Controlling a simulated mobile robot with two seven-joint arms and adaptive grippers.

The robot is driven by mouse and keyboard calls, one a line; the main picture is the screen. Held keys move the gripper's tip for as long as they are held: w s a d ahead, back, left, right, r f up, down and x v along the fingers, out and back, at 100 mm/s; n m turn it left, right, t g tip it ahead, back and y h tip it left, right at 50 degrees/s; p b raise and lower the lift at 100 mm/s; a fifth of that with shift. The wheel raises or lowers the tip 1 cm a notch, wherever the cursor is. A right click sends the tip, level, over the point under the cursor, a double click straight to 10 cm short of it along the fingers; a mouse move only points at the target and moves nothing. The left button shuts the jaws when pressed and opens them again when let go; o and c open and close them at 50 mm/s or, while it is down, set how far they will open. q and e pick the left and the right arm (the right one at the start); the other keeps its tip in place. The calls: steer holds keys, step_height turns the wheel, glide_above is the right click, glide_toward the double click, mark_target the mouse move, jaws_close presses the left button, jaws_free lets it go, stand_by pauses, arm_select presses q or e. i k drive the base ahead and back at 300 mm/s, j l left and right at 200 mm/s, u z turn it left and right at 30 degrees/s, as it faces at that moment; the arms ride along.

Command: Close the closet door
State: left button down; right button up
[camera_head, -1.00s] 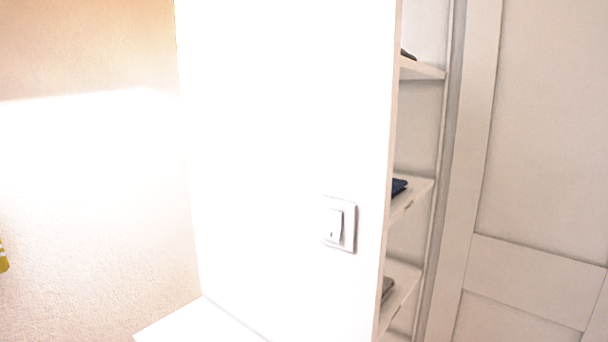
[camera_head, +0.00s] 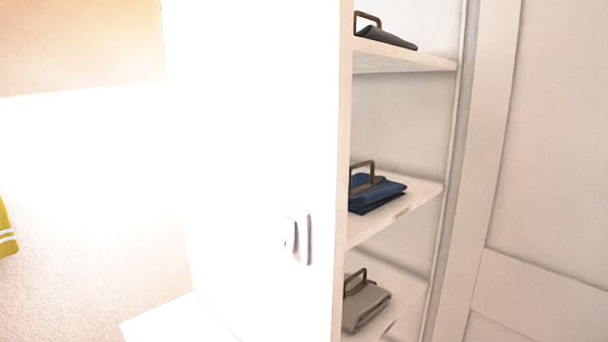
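The closet shows in the head view with open shelves (camera_head: 425,193) in the middle right. A white framed panel (camera_head: 560,150), which looks like the closet door, stands at the right edge of the picture. The shelf opening is uncovered. Neither of my grippers is in view.
A yellow cloth (camera_head: 5,230) is at the left edge.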

mark_target(527, 260)
steer(key=i+l+z, duration=0.2)
steer(key=l, duration=0.2)
steer(key=i+l+z, duration=0.2)
steer(key=l, duration=0.25)
steer(key=i+l+z, duration=0.1)
steer(key=l+z, duration=0.15)
steer(key=i+l+z, duration=0.2)
steer(key=l, duration=0.25)
steer(key=i+l, duration=0.15)
steer(key=l, duration=0.2)
steer(key=k+j+z, duration=0.15)
steer(key=i, duration=0.15)
